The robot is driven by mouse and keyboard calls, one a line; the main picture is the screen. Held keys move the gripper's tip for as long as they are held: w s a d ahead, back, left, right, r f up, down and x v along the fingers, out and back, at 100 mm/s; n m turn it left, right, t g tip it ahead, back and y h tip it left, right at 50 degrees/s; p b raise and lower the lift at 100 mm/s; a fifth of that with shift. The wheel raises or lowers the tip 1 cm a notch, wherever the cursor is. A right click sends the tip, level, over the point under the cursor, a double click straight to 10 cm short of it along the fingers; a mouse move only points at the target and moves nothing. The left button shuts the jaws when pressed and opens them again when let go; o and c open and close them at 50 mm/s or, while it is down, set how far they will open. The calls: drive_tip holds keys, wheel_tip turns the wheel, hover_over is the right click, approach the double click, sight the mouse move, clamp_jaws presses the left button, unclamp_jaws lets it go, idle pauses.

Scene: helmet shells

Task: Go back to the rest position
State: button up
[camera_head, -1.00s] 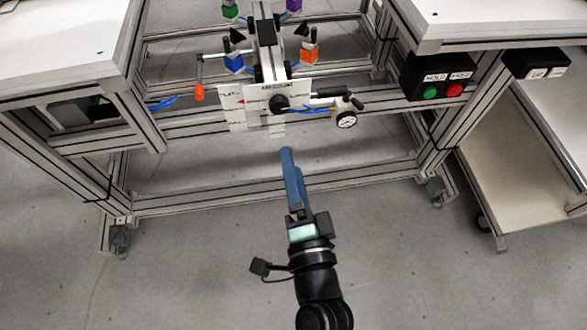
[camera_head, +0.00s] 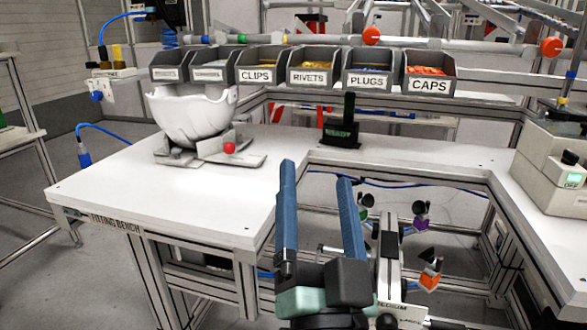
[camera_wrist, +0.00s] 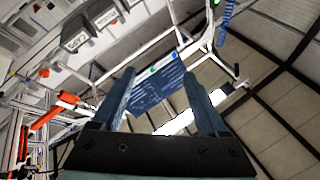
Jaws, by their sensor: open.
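My gripper (camera_head: 317,205) is open and empty in the head view. Its two long blue fingers point upward and stand in front of the right edge of the white fitting bench (camera_head: 120,180). In the wrist view my gripper (camera_wrist: 160,95) also shows open, with nothing between the fingers. That view looks up toward the ceiling and a hanging blue board (camera_wrist: 153,86). A white helmet shell (camera_head: 192,115) sits on a grey fixture (camera_head: 180,158) on the bench, left of my gripper and apart from it.
Labelled bins, among them clips (camera_head: 259,72) and caps (camera_head: 428,72), line a shelf behind the bench. A black stand with a green top (camera_head: 342,130) is at the back. A clamp fixture with coloured knobs (camera_head: 390,255) is right of my gripper. A grey box (camera_head: 555,170) stands far right.

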drive_tip(key=s+a+r+n+t, duration=0.1)
drive_tip(key=s+r+n+t, duration=0.2)
drive_tip(key=r, duration=0.7)
drive_tip(key=s+a+r+n+t, duration=0.15)
drive_tip(key=s+r, duration=0.35)
drive_tip(key=r, duration=0.5)
wheel_tip(320, 180, up, 24)
drive_tip(key=p, duration=2.4)
drive_tip(key=shift+a+f+n+g+h, duration=0.15)
drive_tip(key=shift+f+n+g+h, duration=0.1)
drive_tip(key=shift+n+g+h, duration=0.15)
